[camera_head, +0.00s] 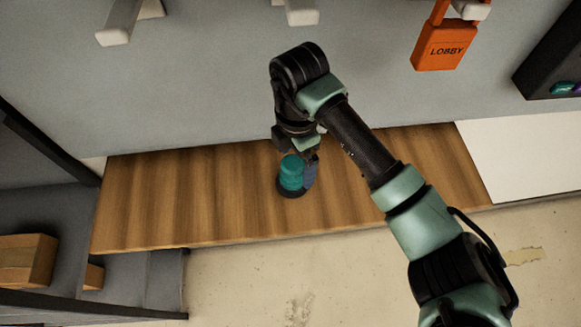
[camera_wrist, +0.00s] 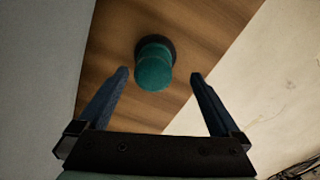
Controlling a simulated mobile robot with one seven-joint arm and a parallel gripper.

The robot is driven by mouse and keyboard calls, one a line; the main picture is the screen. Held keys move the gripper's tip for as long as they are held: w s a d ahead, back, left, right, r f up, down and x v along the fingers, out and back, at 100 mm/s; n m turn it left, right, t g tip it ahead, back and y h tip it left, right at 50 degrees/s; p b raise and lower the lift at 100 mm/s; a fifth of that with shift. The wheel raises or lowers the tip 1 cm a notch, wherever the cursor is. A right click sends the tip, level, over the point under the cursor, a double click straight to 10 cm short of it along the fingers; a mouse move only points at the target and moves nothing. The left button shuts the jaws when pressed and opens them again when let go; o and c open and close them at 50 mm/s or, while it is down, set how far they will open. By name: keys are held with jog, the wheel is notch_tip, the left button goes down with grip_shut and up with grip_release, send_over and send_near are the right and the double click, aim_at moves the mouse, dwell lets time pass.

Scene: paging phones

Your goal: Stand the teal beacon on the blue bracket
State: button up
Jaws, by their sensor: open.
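The teal beacon (camera_head: 291,172), a rounded teal top on a dark round base, stands upright on the wooden shelf (camera_head: 180,200). It also shows in the wrist view (camera_wrist: 154,66), above the middle, seen from above. My gripper (camera_head: 310,172) is close to the beacon, its blue finger overlapping the beacon's right side in the head view. In the wrist view my gripper (camera_wrist: 160,75) is open, with one finger each side of the beacon and a gap on both sides. I see no blue bracket in either view.
Pale wall brackets (camera_head: 115,37) jut from the grey wall at the top. An orange LOBBY tag (camera_head: 443,48) hangs at the upper right. A dark box (camera_head: 553,60) is at the right edge, and wooden blocks (camera_head: 27,260) are at lower left. The shelf's left part is clear.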

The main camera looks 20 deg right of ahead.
aim_at(289, 182)
jog(key=shift+w+a+f+p, duration=0.15)
jog(key=shift+f+p, duration=0.1)
jog(key=shift+f, duration=0.7)
jog(key=shift+w+d+f+p, duration=0.1)
jog(key=shift+f+p, duration=0.15)
jog(key=shift+f, duration=0.65)
jog(key=shift+w+a+f+p, duration=0.15)
jog(key=shift+f+p, duration=0.1)
jog(key=shift+f, duration=0.7)
jog(key=shift+r, duration=0.1)
grip_shut()
